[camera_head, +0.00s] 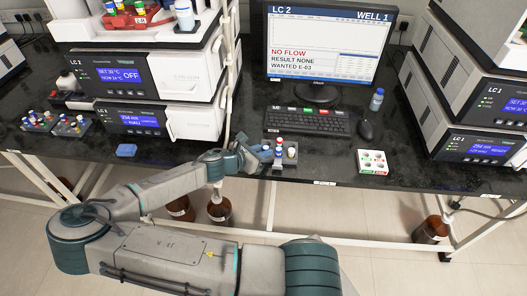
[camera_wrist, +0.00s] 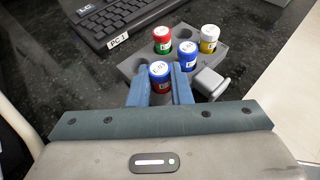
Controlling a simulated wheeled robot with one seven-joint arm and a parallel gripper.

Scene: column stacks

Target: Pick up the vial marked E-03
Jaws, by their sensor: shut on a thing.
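My gripper (camera_wrist: 160,85) has its blue fingers closed around a blue-capped vial (camera_wrist: 159,70) with some red below the cap. The mark on its cap is too small to read for sure. The vial is at the near edge of a small grey rack (camera_wrist: 129,66); I cannot tell whether it is still seated or slightly raised. Behind it in the rack stand another blue-capped vial (camera_wrist: 187,54), a vial with red and green (camera_wrist: 162,39) and a yellow vial with a white top (camera_wrist: 209,39). In the head view my gripper (camera_head: 264,153) is at the rack's left side.
The monitor (camera_head: 323,45) reads "WANTED E-03". A keyboard (camera_head: 305,121) and a mouse (camera_head: 366,130) lie behind the rack. The bench's front edge is close.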

